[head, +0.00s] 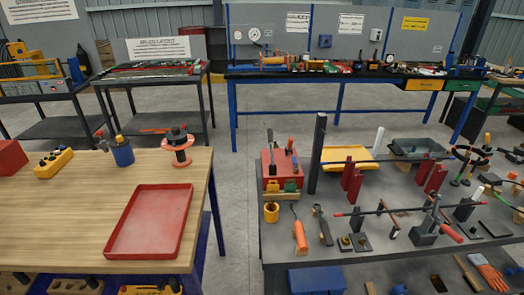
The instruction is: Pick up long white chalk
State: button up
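A long white stick, which looks like the long white chalk (378,139), stands nearly upright on the grey table at the right. It is just right of a yellow tray (345,159) and behind the red blocks. A shorter white piece (477,193) stands farther right on the same table, beside a dark holder; I cannot tell what it is. My gripper is not in view.
The grey table (280,243) is crowded with tools, red blocks (352,179), a dark post (317,153) and a long thin horizontal bar. A wooden table (60,220) with a red tray (150,222) stands left. An open floor gap (238,215) separates the tables.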

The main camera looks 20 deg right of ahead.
aim_at(480, 189)
jog(key=i+l+z, duration=0.45)
jog(key=l, duration=0.25)
jog(key=i+z, duration=0.1)
jog(key=z, duration=1)
